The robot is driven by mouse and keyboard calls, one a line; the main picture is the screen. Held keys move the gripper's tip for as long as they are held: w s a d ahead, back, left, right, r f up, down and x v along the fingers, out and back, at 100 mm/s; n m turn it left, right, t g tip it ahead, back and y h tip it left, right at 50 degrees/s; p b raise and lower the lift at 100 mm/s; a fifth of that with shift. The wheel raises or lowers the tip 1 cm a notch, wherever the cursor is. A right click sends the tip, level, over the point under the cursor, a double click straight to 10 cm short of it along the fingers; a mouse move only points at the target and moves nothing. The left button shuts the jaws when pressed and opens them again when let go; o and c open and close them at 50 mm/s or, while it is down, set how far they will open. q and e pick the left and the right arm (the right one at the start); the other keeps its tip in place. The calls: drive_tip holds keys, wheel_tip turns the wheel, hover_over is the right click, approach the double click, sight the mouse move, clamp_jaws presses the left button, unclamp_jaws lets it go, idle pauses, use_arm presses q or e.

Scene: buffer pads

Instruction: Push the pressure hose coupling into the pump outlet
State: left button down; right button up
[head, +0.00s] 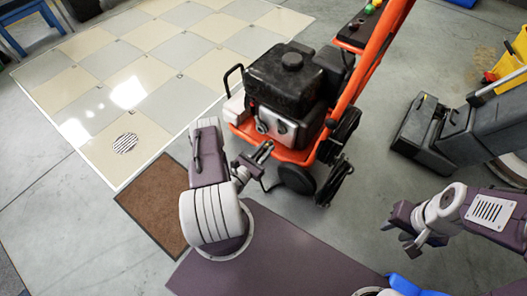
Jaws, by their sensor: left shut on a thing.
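The pressure washer with its black engine (285,80) and orange frame (290,153) stands at the top centre, on the edge of the tiled area. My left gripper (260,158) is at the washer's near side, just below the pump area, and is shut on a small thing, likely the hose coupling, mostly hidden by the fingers. The pump outlet cannot be made out, nor whether the coupling touches it. A coiled black hose (338,182) hangs at the washer's right side. My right gripper (400,240) is open and empty, over the floor at the lower right.
A brown mat (150,205) lies left of my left arm. A grey floor-cleaning machine (465,130) stands at the right, near a yellow bucket (510,62). A blue stool (30,22) is at the top left. The grey floor between the washer and the cleaning machine is clear.

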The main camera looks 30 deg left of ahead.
use_arm(q)
drive_tip(key=w, duration=0.2)
drive_tip(key=w+b, duration=0.1)
drive_tip(key=w, duration=0.1)
drive_tip(key=shift+w+d+b, duration=0.2)
drive_tip(key=shift+w+b, duration=0.1)
drive_tip(key=shift+w, duration=0.2)
drive_tip(key=shift+w+p, duration=0.3)
drive_tip(key=shift+w, duration=0.15)
idle(0.8)
drive_tip(key=shift+w, duration=0.2)
idle(0.4)
drive_tip(key=c, duration=1.1)
unclamp_jaws()
